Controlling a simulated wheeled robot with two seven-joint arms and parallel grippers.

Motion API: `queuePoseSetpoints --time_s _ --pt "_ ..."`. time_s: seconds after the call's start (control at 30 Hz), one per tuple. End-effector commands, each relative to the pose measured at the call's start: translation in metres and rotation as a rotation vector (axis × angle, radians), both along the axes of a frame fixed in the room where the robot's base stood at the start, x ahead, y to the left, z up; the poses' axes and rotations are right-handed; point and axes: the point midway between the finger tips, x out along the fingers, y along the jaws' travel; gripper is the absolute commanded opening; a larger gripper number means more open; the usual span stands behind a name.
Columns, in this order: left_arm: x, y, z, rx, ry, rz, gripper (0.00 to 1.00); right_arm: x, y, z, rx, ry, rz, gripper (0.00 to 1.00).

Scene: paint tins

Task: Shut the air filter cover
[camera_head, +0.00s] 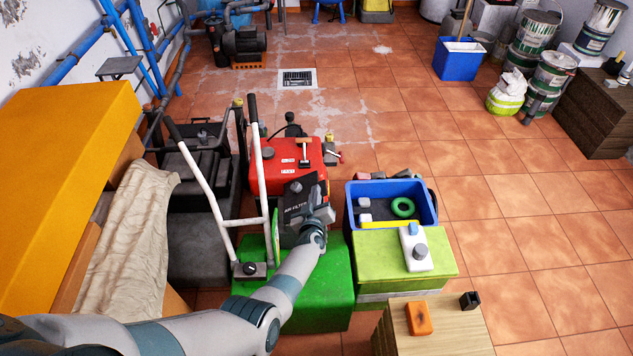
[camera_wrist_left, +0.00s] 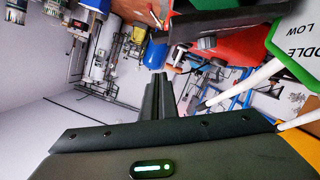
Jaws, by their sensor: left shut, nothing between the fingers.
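The black air filter cover (camera_head: 297,200) with pale lettering is on the near side of the red machine (camera_head: 285,160) in the head view. It looks tilted, and its lower right part is hidden by my gripper. My left gripper (camera_head: 322,205) is right at the cover's right side, shut and empty. I cannot tell whether it touches the cover. In the wrist view the shut fingers (camera_wrist_left: 158,95) point up the picture, with a dark part (camera_wrist_left: 220,22) and red surface beyond them. My right gripper is not in view.
A white-railed frame (camera_head: 205,185) stands left of the machine. A green block (camera_head: 335,290) lies under my arm.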

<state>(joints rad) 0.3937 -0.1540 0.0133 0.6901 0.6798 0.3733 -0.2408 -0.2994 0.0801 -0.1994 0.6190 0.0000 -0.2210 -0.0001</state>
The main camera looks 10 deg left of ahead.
Motion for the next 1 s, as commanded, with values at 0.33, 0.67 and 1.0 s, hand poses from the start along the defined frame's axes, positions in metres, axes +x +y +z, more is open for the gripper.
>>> queuePoseSetpoints --time_s 0.33,0.67,1.0 --pt "-0.042 -0.007 0.012 0.0 0.001 0.0 0.0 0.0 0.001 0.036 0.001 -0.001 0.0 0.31" --pt "-0.052 -0.009 0.011 0.001 0.0 0.0 0.0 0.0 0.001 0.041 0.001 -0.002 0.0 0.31" --pt "-0.051 -0.003 0.01 -0.003 -0.002 0.005 0.0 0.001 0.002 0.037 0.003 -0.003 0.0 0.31"
